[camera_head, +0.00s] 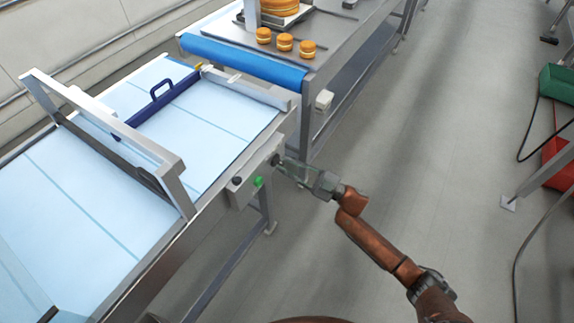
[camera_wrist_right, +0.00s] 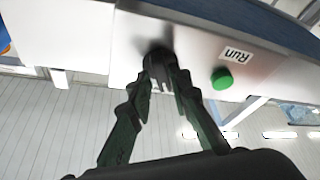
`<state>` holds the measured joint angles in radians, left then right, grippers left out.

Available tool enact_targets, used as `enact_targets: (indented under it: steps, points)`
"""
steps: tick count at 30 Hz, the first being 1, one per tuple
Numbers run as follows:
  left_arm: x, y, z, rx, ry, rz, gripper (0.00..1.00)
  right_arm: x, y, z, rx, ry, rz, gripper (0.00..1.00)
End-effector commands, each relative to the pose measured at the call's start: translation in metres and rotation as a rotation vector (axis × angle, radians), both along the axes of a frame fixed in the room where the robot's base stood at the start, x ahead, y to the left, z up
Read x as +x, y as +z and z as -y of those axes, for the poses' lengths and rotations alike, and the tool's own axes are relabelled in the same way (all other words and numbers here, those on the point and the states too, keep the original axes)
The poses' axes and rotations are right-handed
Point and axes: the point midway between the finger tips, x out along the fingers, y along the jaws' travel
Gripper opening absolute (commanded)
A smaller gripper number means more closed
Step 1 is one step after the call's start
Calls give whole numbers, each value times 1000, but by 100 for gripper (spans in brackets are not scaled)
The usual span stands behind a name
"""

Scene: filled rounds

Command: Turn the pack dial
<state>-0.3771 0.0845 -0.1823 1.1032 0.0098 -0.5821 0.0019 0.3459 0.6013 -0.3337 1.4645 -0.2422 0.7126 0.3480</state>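The dial (camera_wrist_right: 157,52) is a small black knob on the light control panel beside the conveyor. My right gripper (camera_wrist_right: 163,72) reaches it from below in the wrist view. Its two fingers converge on the knob, one on each side, and appear closed against it. The fingertips partly hide the knob, so its pointer and setting cannot be read. In the head view the right gripper (camera_head: 281,163) meets the right end of the panel (camera_head: 244,191), where the dial is mostly hidden. My left gripper is not in view.
A green button (camera_wrist_right: 222,78) sits beside a "Run" label (camera_wrist_right: 238,54). A black knob (camera_head: 237,181) is farther left on the panel. The light-blue conveyor (camera_head: 215,135) has a blue-handled bar (camera_head: 160,103) across it. Orange filled rounds (camera_head: 285,42) lie beyond.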

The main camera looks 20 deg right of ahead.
Motion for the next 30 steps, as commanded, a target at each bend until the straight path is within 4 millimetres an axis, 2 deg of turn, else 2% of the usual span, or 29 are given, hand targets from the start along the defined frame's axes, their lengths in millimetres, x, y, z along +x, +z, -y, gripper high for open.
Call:
enact_targets:
  steps: [4, 9, 14, 17, 30]
  points:
    - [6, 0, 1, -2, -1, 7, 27, 0, 0, -1, 0, 3, 0, 29]
    - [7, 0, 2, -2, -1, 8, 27, -1, 1, -2, 2, 5, 1, 29]
    - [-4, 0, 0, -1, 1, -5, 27, -3, -1, 1, 2, 5, -1, 29]
    - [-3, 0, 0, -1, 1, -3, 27, -10, -6, 9, 2, 4, -1, 29]
    - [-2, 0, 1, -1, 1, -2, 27, -61, -34, 71, 1, 3, -2, 29]
